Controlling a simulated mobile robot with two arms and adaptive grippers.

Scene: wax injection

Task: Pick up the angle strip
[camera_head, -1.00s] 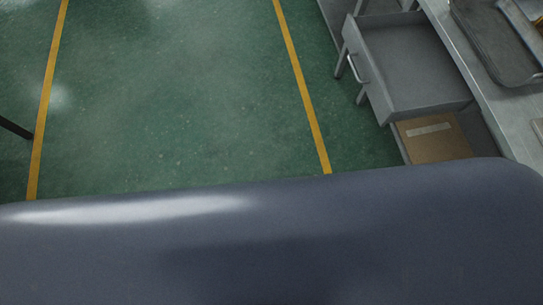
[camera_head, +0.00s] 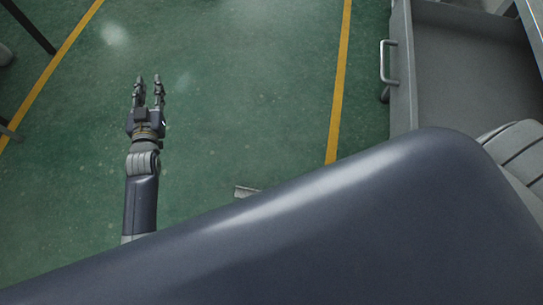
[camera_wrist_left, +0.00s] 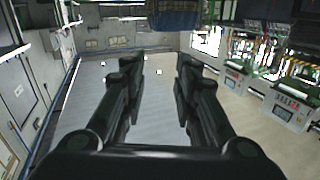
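My left gripper (camera_head: 148,82) is in the left part of the head view, above the green floor. Its two fingers are apart with nothing between them. The left wrist view also shows the open, empty fingers (camera_wrist_left: 158,70). I cannot make out an angle strip for certain in either view. A small light-grey piece (camera_head: 246,191) shows past the edge of my dark body, right of the left forearm; I cannot tell what it is. My right gripper is not in view.
An open grey drawer (camera_head: 470,75) with a handle (camera_head: 386,62) stands at the upper right. Yellow lines cross the green floor (camera_head: 250,90), which is clear around the left gripper. In the left wrist view, white machine boxes (camera_wrist_left: 290,108) stand at the right.

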